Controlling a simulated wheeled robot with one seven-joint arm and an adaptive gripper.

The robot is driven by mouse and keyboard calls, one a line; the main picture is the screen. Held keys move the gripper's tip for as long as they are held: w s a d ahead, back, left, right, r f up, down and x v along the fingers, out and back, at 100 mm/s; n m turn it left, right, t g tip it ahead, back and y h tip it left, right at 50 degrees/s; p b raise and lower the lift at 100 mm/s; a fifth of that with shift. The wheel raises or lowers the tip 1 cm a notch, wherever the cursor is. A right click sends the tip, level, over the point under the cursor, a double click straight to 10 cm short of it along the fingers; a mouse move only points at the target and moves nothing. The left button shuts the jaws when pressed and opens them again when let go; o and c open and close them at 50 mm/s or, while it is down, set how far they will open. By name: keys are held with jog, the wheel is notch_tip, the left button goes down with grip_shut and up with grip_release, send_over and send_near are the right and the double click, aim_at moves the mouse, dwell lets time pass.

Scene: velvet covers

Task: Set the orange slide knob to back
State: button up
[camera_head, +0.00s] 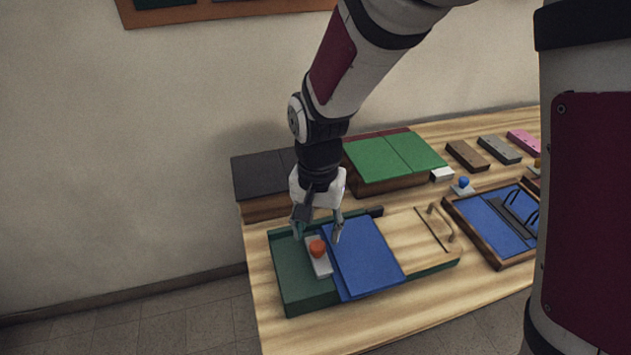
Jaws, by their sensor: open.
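The orange slide knob (317,248) stands on a narrow light grey slide plate (320,265). The plate lies on the dark green left part of a flat box (292,278), beside a blue velvet cover (368,256). The knob is near the middle or back half of its plate. My gripper (318,236) points down over the knob with its fingers open, one to the left and one to the right of it. I cannot tell whether the fingers touch the knob. The far end of the plate is partly hidden by my gripper.
Behind stand a dark grey covered box (262,175) and a green covered box (396,160). A wooden panel with a handle (440,226) is right of the blue cover. A blue knob (463,182) and a blue tray (490,222) are further right. Bare table (350,335) shows in front.

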aim_at(318, 245)
jog(key=shift+f, duration=2.1)
